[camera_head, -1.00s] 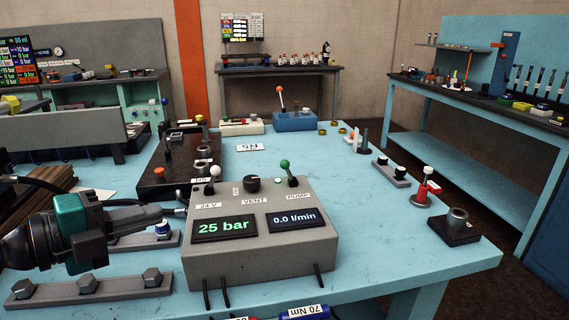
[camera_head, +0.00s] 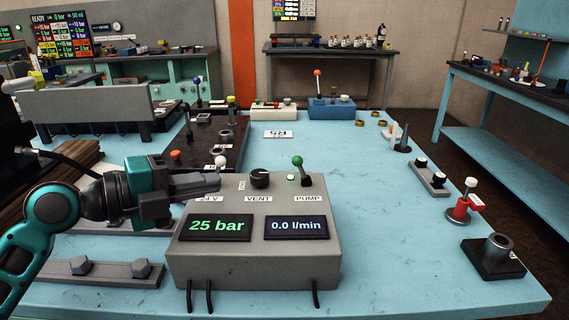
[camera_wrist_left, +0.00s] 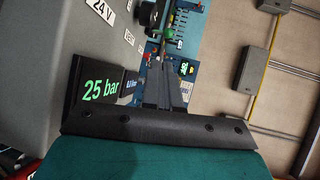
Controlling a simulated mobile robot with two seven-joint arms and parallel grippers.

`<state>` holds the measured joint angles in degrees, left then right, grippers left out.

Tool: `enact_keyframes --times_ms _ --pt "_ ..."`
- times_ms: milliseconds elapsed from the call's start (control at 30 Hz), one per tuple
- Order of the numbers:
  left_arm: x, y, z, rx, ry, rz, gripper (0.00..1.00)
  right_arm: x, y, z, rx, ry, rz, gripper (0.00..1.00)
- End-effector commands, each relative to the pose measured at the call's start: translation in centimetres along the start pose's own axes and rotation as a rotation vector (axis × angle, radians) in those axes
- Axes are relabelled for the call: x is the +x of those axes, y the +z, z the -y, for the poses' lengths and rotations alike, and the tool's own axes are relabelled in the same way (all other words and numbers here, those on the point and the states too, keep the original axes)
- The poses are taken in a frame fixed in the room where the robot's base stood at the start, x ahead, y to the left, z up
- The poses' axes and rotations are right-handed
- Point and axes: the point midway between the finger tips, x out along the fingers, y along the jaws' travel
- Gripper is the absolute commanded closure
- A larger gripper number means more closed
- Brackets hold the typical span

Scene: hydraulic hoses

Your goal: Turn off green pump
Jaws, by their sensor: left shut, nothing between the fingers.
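A grey control box (camera_head: 256,262) stands on the blue table. Its displays read 25 bar and 0.0 l/min. The green-knobbed pump lever (camera_head: 297,162) stands above the PUMP label at the box's right, with a lit green lamp (camera_head: 291,177) beside it. The green knob also shows small in the left wrist view (camera_wrist_left: 169,34), past my fingertips. My left gripper (camera_head: 216,182) is shut and empty at the box's left top edge, near the white-knobbed lever (camera_head: 220,161), partly covering the 24 V label. I cannot tell if it touches the box. My right gripper is out of view.
A black VENT knob (camera_head: 260,178) sits between the two levers. A black board with fittings (camera_head: 190,150) lies behind the box at the left. A red fixture (camera_head: 463,207) and a dark socket block (camera_head: 493,258) stand at the right.

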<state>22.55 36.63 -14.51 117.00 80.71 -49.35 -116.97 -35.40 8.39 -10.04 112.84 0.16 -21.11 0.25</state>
Motion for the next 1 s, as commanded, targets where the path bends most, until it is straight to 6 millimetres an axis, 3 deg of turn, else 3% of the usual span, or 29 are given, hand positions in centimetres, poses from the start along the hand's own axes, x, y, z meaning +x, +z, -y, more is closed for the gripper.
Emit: enact_keyframes --times_ms 300,467,1000 --pt "0.1 0.0 0.0 0.0 -0.001 0.0 1.0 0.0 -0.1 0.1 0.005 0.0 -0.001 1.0" --pt "1.4 0.0 0.2 -0.002 -0.003 -0.001 1.0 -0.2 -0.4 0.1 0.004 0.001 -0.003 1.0" --pt "11.7 -0.1 0.8 -0.002 -0.003 -0.002 1.0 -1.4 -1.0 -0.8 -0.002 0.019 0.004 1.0"
